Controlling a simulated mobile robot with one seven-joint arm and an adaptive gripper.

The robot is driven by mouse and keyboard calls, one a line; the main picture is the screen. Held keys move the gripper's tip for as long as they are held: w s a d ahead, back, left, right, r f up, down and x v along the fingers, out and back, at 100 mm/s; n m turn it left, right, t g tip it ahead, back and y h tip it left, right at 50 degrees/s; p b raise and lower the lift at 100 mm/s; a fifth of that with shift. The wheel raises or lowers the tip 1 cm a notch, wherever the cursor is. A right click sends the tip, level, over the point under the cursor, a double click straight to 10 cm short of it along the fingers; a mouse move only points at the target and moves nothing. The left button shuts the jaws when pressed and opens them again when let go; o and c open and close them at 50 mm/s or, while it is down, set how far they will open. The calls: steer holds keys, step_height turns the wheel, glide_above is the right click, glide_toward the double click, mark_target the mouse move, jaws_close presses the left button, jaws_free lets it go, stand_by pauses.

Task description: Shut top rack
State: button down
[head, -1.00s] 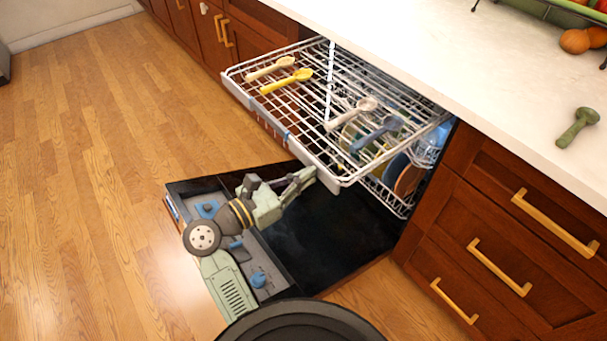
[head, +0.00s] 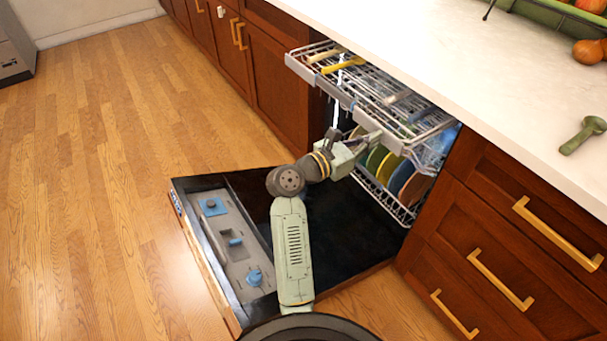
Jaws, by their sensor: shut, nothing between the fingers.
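The white wire top rack (head: 372,90) juts part way out of the dishwasher under the counter. Its rear part is hidden beneath the countertop. A yellow spoon (head: 343,65) and other spoons lie in it. My gripper (head: 374,138) is shut and empty, at the rack's front rail near its right end. It looks to be touching the rail, but contact is hard to tell. My arm crosses above the open dishwasher door (head: 216,230).
The lower rack (head: 393,205) stands inside the dishwasher with several coloured plates (head: 400,178). Wooden drawers (head: 490,245) lie to the right. The countertop (head: 440,55) overhangs the rack. The floor at left is clear.

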mark_target(433, 107)
steer(key=x, duration=2.2)
steer(key=shift+w+d+f, duration=0.1)
steer(key=shift+w+d, duration=0.2)
steer(key=shift+d, duration=0.05)
steer(key=shift+r, duration=0.2)
steer(key=shift+w+r, duration=0.1)
